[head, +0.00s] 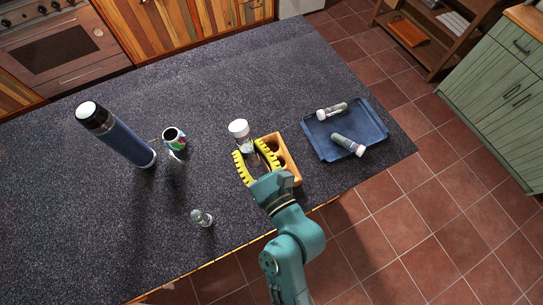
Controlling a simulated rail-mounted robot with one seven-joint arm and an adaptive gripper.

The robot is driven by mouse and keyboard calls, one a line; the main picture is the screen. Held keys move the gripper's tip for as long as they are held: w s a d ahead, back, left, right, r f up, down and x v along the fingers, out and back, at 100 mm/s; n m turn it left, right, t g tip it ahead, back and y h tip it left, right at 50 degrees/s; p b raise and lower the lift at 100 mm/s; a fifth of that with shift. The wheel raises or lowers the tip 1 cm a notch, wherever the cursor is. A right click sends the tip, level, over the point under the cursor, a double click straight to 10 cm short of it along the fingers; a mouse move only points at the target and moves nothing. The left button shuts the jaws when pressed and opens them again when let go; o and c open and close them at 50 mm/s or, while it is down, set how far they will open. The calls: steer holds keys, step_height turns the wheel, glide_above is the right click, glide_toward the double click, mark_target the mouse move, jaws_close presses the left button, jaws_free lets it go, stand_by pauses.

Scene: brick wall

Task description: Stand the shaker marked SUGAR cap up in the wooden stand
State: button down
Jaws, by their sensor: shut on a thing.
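My gripper (248,149), with yellow ribbed fingers, is shut on a clear shaker with a white cap (240,132). The cap points up and away from the gripper. The shaker's lower part is partly hidden between the fingers. The wooden stand (291,166) is an orange-brown block at the right of the fingers, partly covered by my gripper. I cannot tell from this view whether the shaker is over the stand or beside it. No label is legible, so I cannot tell which shaker is marked SUGAR.
A blue tray (318,150) at the right holds two shakers (332,110), (347,144) lying down. A small clear shaker (202,217) is on the counter at front left. A tall dark blue flask (125,141) and a patterned mug (174,140) stand at the left. The back counter is clear.

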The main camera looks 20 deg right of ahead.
steer(key=w+d+f+m+t+h+b, duration=0.1)
steer(key=d+f+b, duration=0.2)
steer(key=f+b, duration=0.2)
steer(key=w+d+f+m+t+h+b, duration=0.1)
steer(key=d+f+h+b, duration=0.1)
steer(key=f+b, duration=0.4)
steer(key=w+d+f+m+t+h+b, duration=0.1)
steer(key=d+f+b, duration=0.3)
steer(key=b, duration=1)
steer(key=shift+d+f+t+h, duration=0.15)
steer(key=shift+f+t, duration=0.15)
steer(key=shift+f, duration=0.3)
steer(key=shift+d+f+t+h, duration=0.15)
steer(key=shift+f+t, duration=0.15)
steer(key=shift+f, duration=0.65)
steer(key=c, duration=0.7)
jaws_free()
steer(key=shift+c, duration=0.2)
steer(key=shift+t, duration=0.3)
steer(key=s, duration=0.7)
steer(key=s+a, duration=0.1)
steer(key=s, duration=0.3)
steer(key=shift+s+f+p, duration=0.25)
steer(key=shift+f+p, duration=0.1)
steer(key=shift+f, duration=0.05)
steer(key=shift+w, duration=0.1)
